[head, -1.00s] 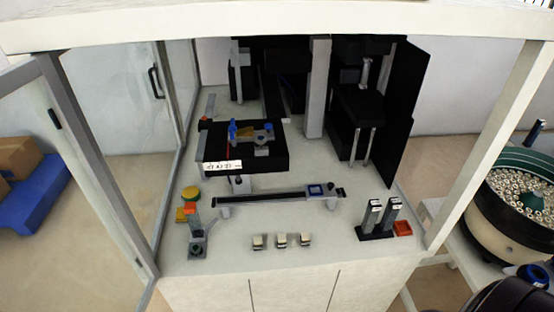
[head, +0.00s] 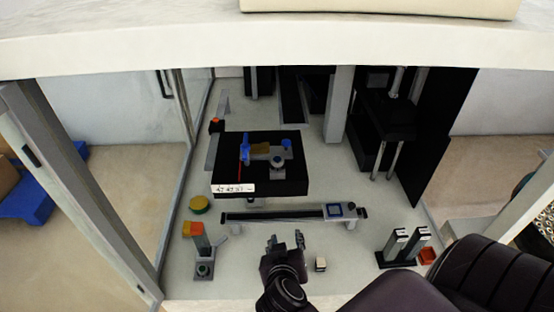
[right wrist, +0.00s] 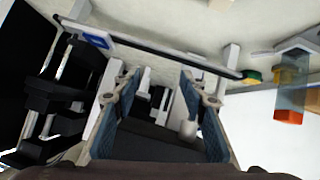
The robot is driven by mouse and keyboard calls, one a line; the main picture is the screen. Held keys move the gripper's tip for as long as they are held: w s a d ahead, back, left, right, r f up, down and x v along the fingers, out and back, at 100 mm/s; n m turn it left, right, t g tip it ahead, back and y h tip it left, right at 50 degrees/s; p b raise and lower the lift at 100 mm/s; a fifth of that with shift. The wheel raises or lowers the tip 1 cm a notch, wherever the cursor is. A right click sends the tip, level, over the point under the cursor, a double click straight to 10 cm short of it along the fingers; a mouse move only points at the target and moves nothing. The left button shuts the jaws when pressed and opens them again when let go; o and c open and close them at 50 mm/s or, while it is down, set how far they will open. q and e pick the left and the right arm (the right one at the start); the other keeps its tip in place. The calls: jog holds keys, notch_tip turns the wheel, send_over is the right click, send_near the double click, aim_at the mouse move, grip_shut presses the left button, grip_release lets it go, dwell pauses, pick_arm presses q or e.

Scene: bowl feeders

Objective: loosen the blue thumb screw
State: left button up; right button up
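Two small blue parts show on the black block (head: 225,178) in the head view. I cannot tell for sure which is the thumb screw. My right gripper (head: 286,241) is inside the cell, in front of the rail and well short of the block. Its two fingers (right wrist: 158,95) stand apart in the right wrist view with nothing held between them. My left gripper is not in view.
A black rail (head: 275,215) with a blue-marked slider (head: 343,210) lies between my gripper and the block. A grey post with an orange top (head: 197,234) stands at left, two grey-topped holders (head: 396,244) at right. A white beam (head: 300,42) crosses above the opening.

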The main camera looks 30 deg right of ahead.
jog(key=w+r+m+t+h, duration=0.2)
jog(key=w+r+t+h, duration=0.15)
jog(key=r, duration=0.55)
jog(key=m+t+h, duration=0.1)
jog(key=m+h, duration=0.1)
send_near(276, 163)
jog(key=x, duration=0.4)
jog(key=shift+d+y+p, duration=0.1)
jog(key=shift+y+p, duration=0.15)
jog(key=shift+p, duration=0.15)
jog(key=p+x, duration=0.3)
jog(key=x, duration=0.3)
jog(key=shift+r, duration=0.1)
jog(key=shift+w+d+p, duration=0.4)
jog(key=shift+w+d, duration=0.05)
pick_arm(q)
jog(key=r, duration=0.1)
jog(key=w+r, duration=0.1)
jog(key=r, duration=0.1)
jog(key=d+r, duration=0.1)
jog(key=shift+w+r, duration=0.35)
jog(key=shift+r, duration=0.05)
pick_arm(e)
jog(key=shift+f, duration=0.2)
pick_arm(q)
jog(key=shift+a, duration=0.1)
pick_arm(e)
grip_shut()
